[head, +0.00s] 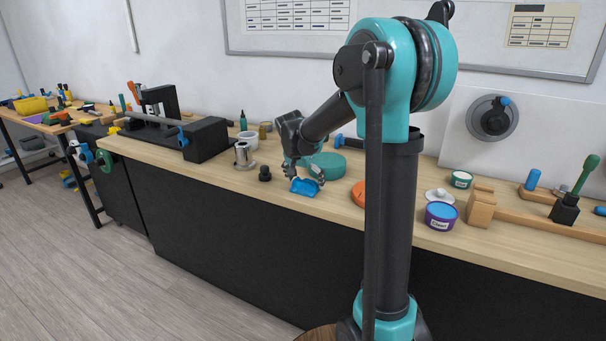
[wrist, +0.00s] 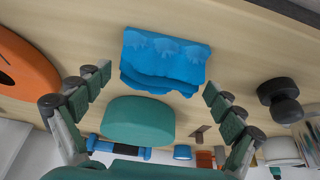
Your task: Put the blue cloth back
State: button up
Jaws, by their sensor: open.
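The blue cloth (head: 304,187) lies crumpled on the wooden bench top near its front edge, beside a round teal block. In the wrist view the cloth (wrist: 165,62) lies flat-ended and folded, just beyond my fingertips. My gripper (head: 307,178) is low over the bench at the cloth. In the wrist view my gripper (wrist: 158,84) has its two fingers spread wide, with nothing held between them. The fingers look apart from the cloth; the exact height gap cannot be told.
The teal block (wrist: 138,120) shows between my fingers. An orange disc (head: 358,193) lies right of the cloth. A black knob (head: 265,174) and metal pot (head: 243,155) stand left. A purple tub (head: 440,215) marked "Clean" and a wooden block (head: 480,207) stand farther right.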

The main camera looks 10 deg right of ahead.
jog(key=s+v, duration=0.1)
jog(key=v, duration=1.6)
jog(key=s+d+f+n+y, duration=0.1)
jog(key=s+d+f+n, duration=0.2)
jog(key=s+f, duration=0.9)
jog(key=s+d+f+n+y, duration=0.1)
jog(key=s+d+f+n, duration=0.3)
jog(key=s+f, duration=0.8)
notch_tip(320, 180, down, 3)
jog(key=shift+d+r+y, duration=0.15)
jog(key=shift+d+y, duration=0.25)
jog(key=shift+d, duration=0.1)
